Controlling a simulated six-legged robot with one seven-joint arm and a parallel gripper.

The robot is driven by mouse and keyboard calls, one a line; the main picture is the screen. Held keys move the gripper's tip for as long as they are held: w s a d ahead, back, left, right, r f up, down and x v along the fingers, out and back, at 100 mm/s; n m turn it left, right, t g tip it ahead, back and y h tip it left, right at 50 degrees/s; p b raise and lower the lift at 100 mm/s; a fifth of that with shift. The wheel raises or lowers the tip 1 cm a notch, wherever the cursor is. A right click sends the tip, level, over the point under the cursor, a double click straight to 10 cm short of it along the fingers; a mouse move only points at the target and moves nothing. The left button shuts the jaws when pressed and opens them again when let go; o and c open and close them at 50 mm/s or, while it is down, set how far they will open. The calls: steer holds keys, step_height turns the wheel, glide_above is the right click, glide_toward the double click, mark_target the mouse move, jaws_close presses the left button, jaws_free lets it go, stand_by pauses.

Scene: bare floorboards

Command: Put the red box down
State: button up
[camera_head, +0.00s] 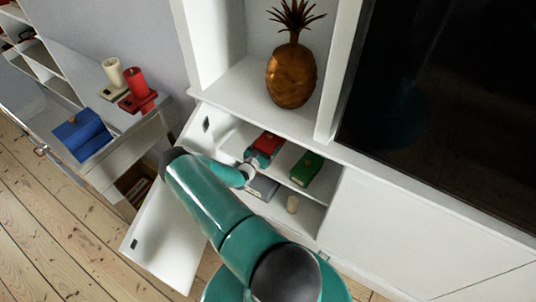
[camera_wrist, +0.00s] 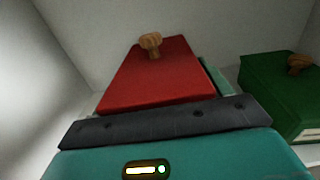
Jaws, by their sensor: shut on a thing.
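The red box (camera_head: 266,143) is inside the open white cabinet, at the left of its upper shelf in the head view. In the wrist view the red box (camera_wrist: 160,75) fills the middle, with a small wooden knob (camera_wrist: 150,43) on it. My gripper (camera_wrist: 165,122) is shut on the red box; its dark jaw bar lies across the near end of the box. In the head view my teal arm reaches into the cabinet, and my fingers are mostly hidden. I cannot tell whether the box touches the shelf.
A green box (camera_head: 306,168) stands to the right on the same shelf (camera_head: 284,178). The open cabinet door (camera_head: 168,240) hangs at the left. A gold pineapple (camera_head: 291,76) stands above. A blue box (camera_head: 82,134) is in the drawer at left.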

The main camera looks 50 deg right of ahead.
steer(key=shift+f, duration=3.05)
steer(key=shift+s+f, duration=0.1)
steer(key=shift+f, duration=0.1)
steer(key=o, duration=1.3)
steer(key=shift+r, duration=0.2)
steer(key=a, duration=0.8)
steer(key=s+a, duration=0.1)
steer(key=a, duration=0.3)
